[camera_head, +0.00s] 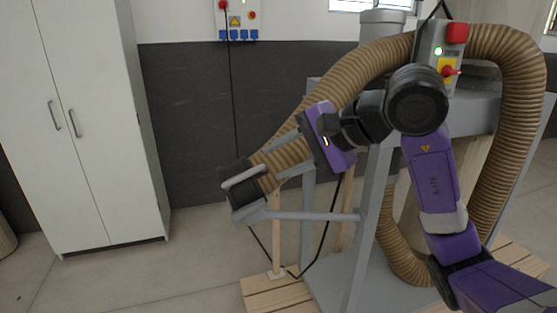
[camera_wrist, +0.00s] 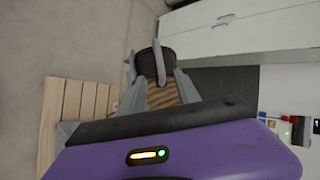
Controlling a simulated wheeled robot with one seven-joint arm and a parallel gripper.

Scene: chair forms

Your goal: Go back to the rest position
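My gripper (camera_head: 279,160) is at the middle of the head view, with its purple body at the wrist and its grey fingers pointing down and left. In the wrist view, the two fingers of my gripper (camera_wrist: 160,80) stand apart, so it looks open. A brown ribbed hose (camera_head: 345,92) passes behind my gripper, and part of it shows between the fingers in the wrist view (camera_wrist: 163,97). I cannot tell whether the fingers touch it. The hose ends in a black cuff (camera_head: 238,184) with a grey handle, beyond the fingertips.
A grey machine frame (camera_head: 372,215) stands behind and beside my arm, with a control box (camera_head: 430,52) on top. A wooden pallet (camera_head: 268,291) lies below. A white cabinet (camera_head: 100,120) stands at left. Floor (camera_head: 195,255) is clear between cabinet and pallet.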

